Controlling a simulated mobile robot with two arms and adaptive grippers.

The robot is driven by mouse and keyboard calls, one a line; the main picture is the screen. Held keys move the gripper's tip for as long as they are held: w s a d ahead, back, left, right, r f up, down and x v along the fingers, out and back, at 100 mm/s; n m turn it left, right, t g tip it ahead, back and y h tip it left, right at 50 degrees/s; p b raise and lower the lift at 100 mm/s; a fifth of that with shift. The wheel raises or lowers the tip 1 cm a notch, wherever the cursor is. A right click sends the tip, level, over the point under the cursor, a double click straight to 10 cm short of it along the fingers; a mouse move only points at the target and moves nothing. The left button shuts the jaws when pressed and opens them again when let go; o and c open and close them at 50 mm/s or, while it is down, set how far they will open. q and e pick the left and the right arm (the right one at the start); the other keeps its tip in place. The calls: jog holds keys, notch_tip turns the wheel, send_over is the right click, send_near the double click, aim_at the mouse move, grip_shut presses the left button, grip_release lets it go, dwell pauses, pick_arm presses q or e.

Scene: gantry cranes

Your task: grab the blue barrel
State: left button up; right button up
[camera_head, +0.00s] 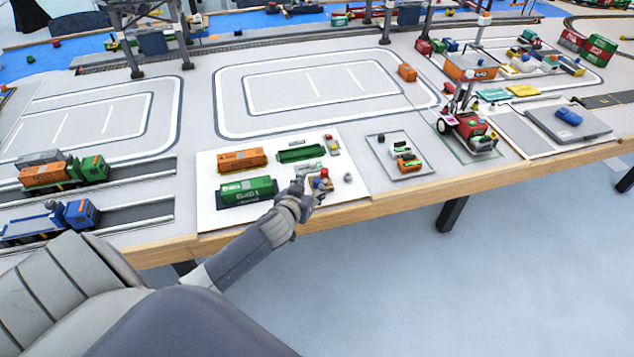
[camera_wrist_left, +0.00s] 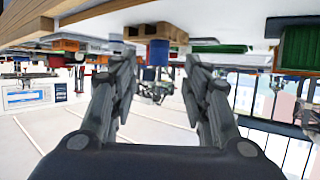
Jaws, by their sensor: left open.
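The blue barrel (camera_wrist_left: 158,52) shows in the left wrist view, which is upside down. It stands by a brown wooden pallet (camera_wrist_left: 156,32), between the tips of my left gripper (camera_wrist_left: 160,70) as seen there. The fingers are apart, and I see no clear contact with the barrel. In the head view my left gripper (camera_head: 312,181) is over the right part of a white board, close to a small blue item (camera_head: 317,184) that looks like the barrel, partly hidden by the fingers. My right gripper is out of view.
A red barrel-like item (camera_head: 324,172) is close to the fingers. An orange container (camera_head: 242,160) and green containers (camera_head: 247,191) lie left on the white board (camera_head: 207,208). A small grey item (camera_head: 347,177) is to the right. The wooden table edge (camera_head: 400,193) runs in front.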

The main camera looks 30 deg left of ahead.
aim_at(318, 179)
pick_arm(q)
jog(key=shift+x, duration=1.7)
jog(key=shift+d, duration=0.1)
jog(key=shift+c, duration=0.5)
jog(key=c, duration=0.8)
jog(key=shift+r, duration=0.1)
